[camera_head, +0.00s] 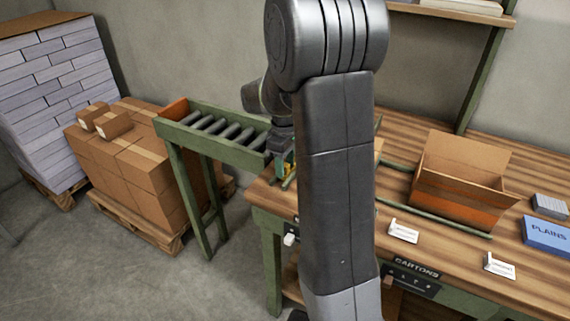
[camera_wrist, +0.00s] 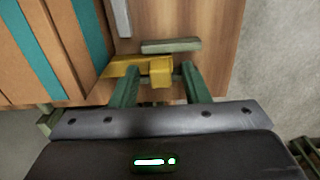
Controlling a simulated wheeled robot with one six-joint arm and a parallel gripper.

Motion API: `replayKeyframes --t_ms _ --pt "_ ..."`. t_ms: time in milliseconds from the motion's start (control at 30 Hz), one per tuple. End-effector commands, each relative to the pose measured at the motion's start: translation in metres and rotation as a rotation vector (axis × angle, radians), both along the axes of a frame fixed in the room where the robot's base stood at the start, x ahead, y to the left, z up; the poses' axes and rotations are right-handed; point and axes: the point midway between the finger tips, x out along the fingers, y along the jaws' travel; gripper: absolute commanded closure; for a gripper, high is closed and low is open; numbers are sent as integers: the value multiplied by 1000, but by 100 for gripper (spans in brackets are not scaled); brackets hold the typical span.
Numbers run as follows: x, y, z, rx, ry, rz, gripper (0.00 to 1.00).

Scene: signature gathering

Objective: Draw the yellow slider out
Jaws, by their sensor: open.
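The yellow slider (camera_wrist: 118,69) lies on the wooden table top in the wrist view, with a raised yellow tab (camera_wrist: 160,73) at its right end. My gripper (camera_wrist: 160,78) is open, with one green finger on each side of the tab. The tab sits between the fingertips; I cannot tell whether either finger touches it. In the head view my gripper (camera_head: 287,178) is low at the table's left end, with a bit of yellow by it. My own arm hides most of the slider there.
A grey-green bar (camera_wrist: 171,46) lies just beyond the tab. Brown panels with teal bands (camera_wrist: 95,30) stand left of the slider. In the head view, a roller conveyor (camera_head: 225,131) adjoins the table's left end, and an open carton (camera_head: 458,180) stands on the right.

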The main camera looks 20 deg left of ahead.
Motion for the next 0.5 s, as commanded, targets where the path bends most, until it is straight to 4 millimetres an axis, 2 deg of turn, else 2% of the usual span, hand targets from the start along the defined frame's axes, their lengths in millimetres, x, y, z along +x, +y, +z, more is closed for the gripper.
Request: replayKeyframes --t_ms 333,500 --pt "0 0 -4 0 0 0 60" --pt "0 0 -4 0 0 0 94"
